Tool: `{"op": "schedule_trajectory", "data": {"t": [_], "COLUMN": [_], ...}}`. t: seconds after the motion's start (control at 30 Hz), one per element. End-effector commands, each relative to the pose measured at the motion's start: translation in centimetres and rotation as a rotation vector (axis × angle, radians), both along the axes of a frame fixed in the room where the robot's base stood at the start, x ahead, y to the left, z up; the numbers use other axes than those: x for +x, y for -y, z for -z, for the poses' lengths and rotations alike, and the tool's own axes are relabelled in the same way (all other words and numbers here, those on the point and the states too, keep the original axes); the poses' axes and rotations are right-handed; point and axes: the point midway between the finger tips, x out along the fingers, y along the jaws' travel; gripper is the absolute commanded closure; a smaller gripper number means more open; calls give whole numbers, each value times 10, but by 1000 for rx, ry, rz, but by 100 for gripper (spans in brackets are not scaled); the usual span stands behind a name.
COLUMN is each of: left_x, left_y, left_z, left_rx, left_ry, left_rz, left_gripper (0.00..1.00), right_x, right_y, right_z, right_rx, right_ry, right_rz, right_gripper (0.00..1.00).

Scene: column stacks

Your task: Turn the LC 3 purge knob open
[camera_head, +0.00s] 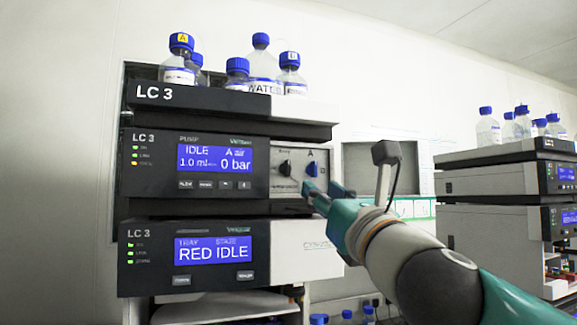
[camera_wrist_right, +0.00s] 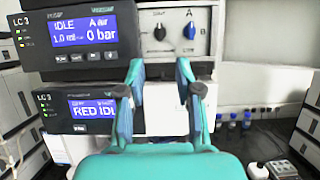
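The LC 3 pump module (camera_head: 195,165) has a light front panel on its right side with two knobs. A black knob (camera_head: 285,168) is on the left, under a small label too blurred to read surely. A blue knob (camera_head: 312,169) is on the right, under an "A". In the right wrist view the black knob (camera_wrist_right: 160,32) points upright, as does the blue knob (camera_wrist_right: 190,30). My right gripper (camera_head: 320,189) is just below and in front of the panel. Its fingers (camera_wrist_right: 160,76) are spread with nothing between them, apart from both knobs. My left gripper is not in view.
Several blue-capped bottles (camera_head: 262,65) stand on top of the stack. The lower LC 3 module (camera_head: 190,258) shows "RED IDLE". Another stack (camera_head: 490,180) stands at the right. The pump display (camera_head: 215,159) reads "IDLE" and "0 bar". A small bottle (camera_wrist_right: 247,121) stands at the lower right.

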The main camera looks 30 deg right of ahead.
Motion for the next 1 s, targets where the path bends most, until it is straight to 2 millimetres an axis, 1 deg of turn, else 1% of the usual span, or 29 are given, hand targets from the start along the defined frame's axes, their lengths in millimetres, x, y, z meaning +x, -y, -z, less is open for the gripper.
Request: {"op": "schedule_trajectory", "data": {"t": [0.03, 0.17, 0.4, 0.6, 0.8, 1.0], "left_x": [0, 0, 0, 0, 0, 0], "left_y": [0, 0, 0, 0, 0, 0], "left_z": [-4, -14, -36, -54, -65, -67], "left_rx": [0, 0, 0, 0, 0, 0], "left_ry": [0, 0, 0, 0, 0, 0], "left_rz": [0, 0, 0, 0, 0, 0], "left_gripper": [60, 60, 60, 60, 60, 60], "right_x": [9, 31, 79, 114, 134, 139], "right_y": [2, 7, 18, 26, 30, 32], "right_z": [-4, -14, -36, -50, -57, -57], "right_rx": [-3, -5, -6, -7, -6, -7], "right_ry": [-4, -5, -6, -6, -5, -4], "right_rz": [4, 5, 4, 2, 1, 1], "right_gripper": [66, 66, 66, 66, 66, 66]}}
